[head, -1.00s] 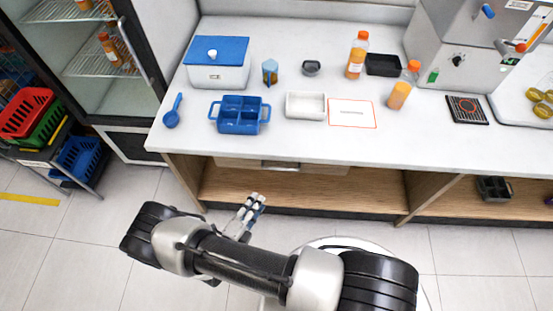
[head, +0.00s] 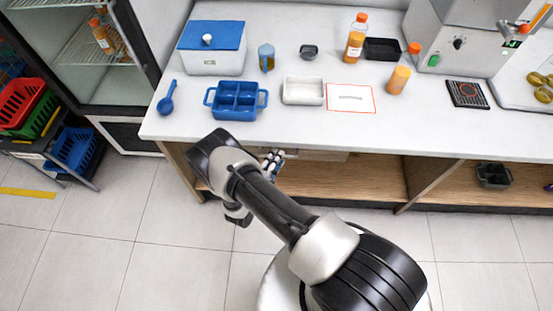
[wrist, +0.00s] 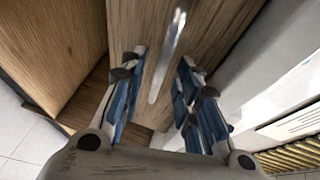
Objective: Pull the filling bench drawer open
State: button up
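The drawer under the bench top has a light wooden front (head: 318,155), just below the counter edge in the head view. The drawer looks closed. In the wrist view its front (wrist: 207,45) runs away from the camera, and a long metal bar handle (wrist: 168,58) sits on it. My gripper (head: 273,160) is at the drawer front, under the counter edge. In the wrist view my gripper (wrist: 161,70) is open, with blue-padded fingers either side of the handle's line. Whether the fingertips reach around the bar is unclear. The handle is hidden in the head view.
The bench top (head: 330,130) overhangs above my gripper. On it are a blue divided tray (head: 236,114), a white tray (head: 303,100) and a blue spoon (head: 166,104). An open wooden shelf (head: 340,181) lies below the drawer. The floor in front is clear.

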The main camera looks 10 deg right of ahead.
jog(key=shift+w+d, duration=0.3)
jog(key=shift+w, duration=0.05)
grip_shut()
dwell(0.7)
